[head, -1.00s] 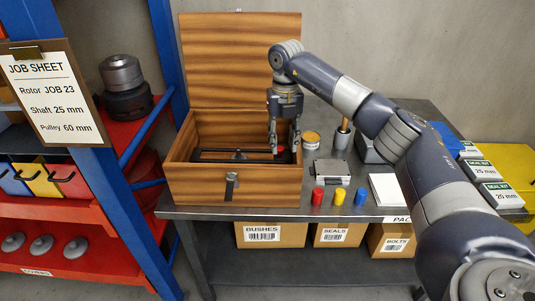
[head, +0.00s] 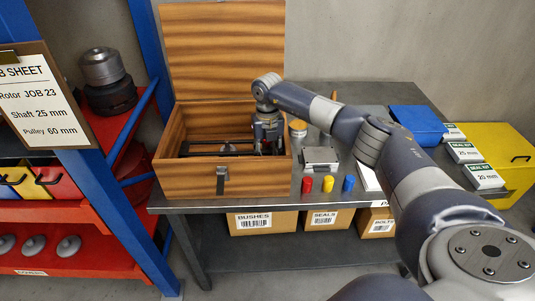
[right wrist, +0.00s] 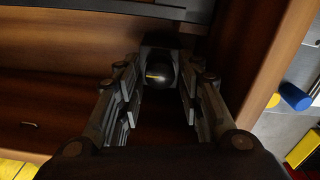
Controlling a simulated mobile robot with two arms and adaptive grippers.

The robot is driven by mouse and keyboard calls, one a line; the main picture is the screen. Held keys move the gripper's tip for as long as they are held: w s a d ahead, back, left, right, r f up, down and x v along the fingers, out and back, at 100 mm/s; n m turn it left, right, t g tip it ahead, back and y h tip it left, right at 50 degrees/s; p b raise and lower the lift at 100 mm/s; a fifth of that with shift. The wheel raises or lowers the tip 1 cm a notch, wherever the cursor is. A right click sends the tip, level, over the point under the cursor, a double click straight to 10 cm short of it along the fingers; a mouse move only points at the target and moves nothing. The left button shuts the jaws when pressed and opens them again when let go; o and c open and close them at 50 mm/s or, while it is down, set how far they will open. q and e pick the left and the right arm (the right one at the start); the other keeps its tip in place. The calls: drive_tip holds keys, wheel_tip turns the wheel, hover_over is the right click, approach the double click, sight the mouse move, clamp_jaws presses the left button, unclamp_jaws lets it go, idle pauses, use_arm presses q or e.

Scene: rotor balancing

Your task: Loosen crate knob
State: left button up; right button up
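The wooden crate (head: 190,180) stands on the grey bench with its lid (head: 225,50) raised. A dark bar (head: 215,150) lies across its inside. My right gripper (head: 267,150) reaches down into the crate's right part, its fingertips partly hidden. In the right wrist view a black knob (right wrist: 159,76) with a yellow mark sits between the fingertips of my right gripper (right wrist: 158,90). The fingers stand apart on both sides of the knob, with dark gaps between. I cannot tell whether they touch it. My left gripper is not in view.
Red, yellow and blue small cylinders (head: 328,184) and a grey metal block (head: 320,157) stand right of the crate. A tin (head: 298,129) is close to its right wall. A red shelf rack with a blue post (head: 100,200) stands left.

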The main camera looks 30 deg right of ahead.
drive_tip(key=shift+c, duration=0.8)
drive_tip(key=c, duration=0.7)
drive_tip(key=shift+o, duration=0.2)
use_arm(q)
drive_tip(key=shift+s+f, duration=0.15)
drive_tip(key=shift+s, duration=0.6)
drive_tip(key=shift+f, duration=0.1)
use_arm(e)
drive_tip(key=shift+f, duration=0.1)
